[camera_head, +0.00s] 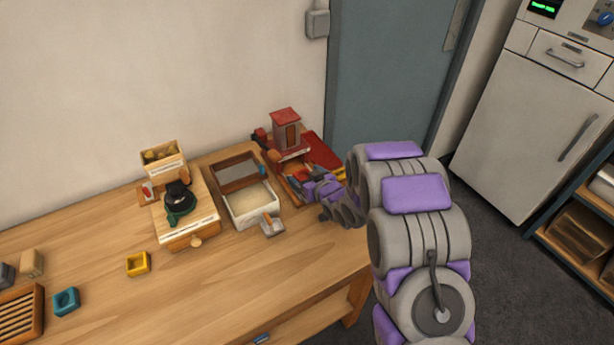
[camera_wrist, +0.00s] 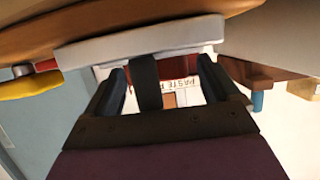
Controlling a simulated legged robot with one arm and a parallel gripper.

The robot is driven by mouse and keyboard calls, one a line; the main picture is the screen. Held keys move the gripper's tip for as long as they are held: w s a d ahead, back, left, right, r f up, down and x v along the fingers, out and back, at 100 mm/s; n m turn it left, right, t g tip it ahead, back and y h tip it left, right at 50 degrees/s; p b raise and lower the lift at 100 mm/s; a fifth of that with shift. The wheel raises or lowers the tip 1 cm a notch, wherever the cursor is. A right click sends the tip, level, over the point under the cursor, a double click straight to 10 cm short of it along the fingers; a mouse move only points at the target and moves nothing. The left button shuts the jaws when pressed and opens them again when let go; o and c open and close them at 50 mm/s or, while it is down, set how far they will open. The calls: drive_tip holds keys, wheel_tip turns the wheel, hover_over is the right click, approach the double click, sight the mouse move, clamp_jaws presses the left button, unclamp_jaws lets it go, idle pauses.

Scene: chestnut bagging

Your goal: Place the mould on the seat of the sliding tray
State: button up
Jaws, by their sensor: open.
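A small yellow square block with a hollow (camera_head: 137,263) lies on the table left of centre. A similar teal hollow block (camera_head: 66,301) lies further left. Either looks like a mould; I cannot tell which the task means. The red device (camera_head: 286,121) at the table's back right has a wooden tray-like part low in front, largely hidden by my gripper (camera_head: 305,186). I cannot make out its seat. My gripper is over this front part, and its two fingers show spread apart in the wrist view (camera_wrist: 165,78). A dark strip stands between them, its nature unclear. Nothing is clearly held.
A white-walled box of pale powder (camera_head: 247,218) with a scoop (camera_head: 272,226) stands left of my gripper. Further left are a wooden stand with a dark green object (camera_head: 180,203) and a crate (camera_head: 163,160). A slatted wooden rack (camera_head: 22,312) lies front left. The front middle table is clear.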

drive_tip(key=shift+a, duration=0.15)
drive_tip(key=shift+s+r, duration=0.1)
drive_tip(key=shift+s, duration=0.15)
drive_tip(key=s+d+r+m+g+h+p, duration=0.1)
drive_tip(key=s+d+r+g+h, duration=0.2)
drive_tip(key=s+d, duration=0.45)
drive_tip(key=s+d+r+m+g+h+p, duration=0.1)
drive_tip(key=s+d+r+m+h, duration=0.15)
drive_tip(key=s+d+r, duration=0.45)
drive_tip(key=s+d+r+m+g+h, duration=0.1)
drive_tip(key=s+d+r+g+h, duration=0.2)
drive_tip(key=s+d, duration=0.4)
drive_tip(key=s+a+r+m+g, duration=0.1)
drive_tip(key=s+r+g, duration=0.2)
drive_tip(key=s, duration=1.1)
drive_tip(key=s+a+r+m+g, duration=0.1)
drive_tip(key=s+r+g, duration=0.2)
drive_tip(key=s, duration=1.1)
drive_tip(key=shift+r+y, duration=0.35)
drive_tip(key=shift+r, duration=0.45)
